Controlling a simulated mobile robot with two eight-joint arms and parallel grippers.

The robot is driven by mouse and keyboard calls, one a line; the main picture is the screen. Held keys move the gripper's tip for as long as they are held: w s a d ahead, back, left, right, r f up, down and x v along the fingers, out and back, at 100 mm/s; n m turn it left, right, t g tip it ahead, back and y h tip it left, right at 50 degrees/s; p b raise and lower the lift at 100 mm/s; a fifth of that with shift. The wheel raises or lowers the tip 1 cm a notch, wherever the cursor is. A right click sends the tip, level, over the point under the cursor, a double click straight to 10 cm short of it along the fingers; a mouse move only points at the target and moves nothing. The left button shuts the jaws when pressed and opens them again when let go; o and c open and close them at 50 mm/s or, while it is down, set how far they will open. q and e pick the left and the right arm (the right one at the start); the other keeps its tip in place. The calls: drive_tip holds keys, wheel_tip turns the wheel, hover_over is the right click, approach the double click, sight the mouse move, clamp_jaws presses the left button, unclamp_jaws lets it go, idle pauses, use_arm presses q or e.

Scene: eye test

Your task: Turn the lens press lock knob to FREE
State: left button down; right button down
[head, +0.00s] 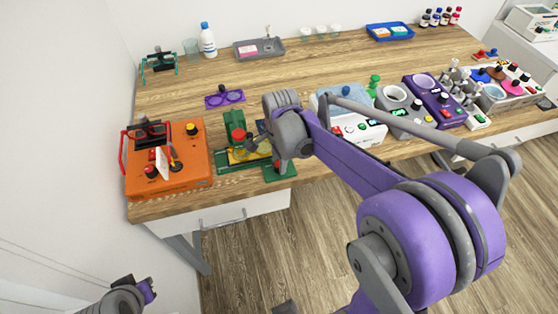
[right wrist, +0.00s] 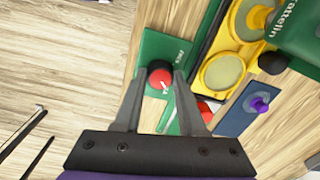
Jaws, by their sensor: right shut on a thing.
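The lens press (head: 235,120) is green with yellow parts and stands near the table's front edge. In the right wrist view its yellow frame with round pads (right wrist: 223,71) is at the upper right. The lock knob (right wrist: 160,78), red and black, sits on a green plate (right wrist: 152,45) with small white lettering, too small to read surely. My right gripper (right wrist: 159,84) is shut on the knob, one finger at each side.
An orange box (head: 185,178) with knobs stands left of the press. A white device (head: 365,135) and a purple one (head: 440,115) stand to the right. The wooden table behind is mostly clear.

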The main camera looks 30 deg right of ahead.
drive_tip(key=shift+n, duration=0.3)
drive_tip(key=n, duration=0.3)
drive_tip(key=shift+b, duration=0.4)
drive_tip(key=n, duration=0.5)
drive_tip(key=shift+b, duration=0.3)
drive_tip(key=n, duration=0.4)
drive_tip(key=shift+n, duration=0.3)
drive_tip(key=shift+n+b, duration=0.35)
drive_tip(key=shift+n, duration=1.75)
drive_tip(key=c, duration=0.8)
unclamp_jaws()
drive_tip(key=shift+o, duration=0.2)
drive_tip(key=shift+r, duration=0.1)
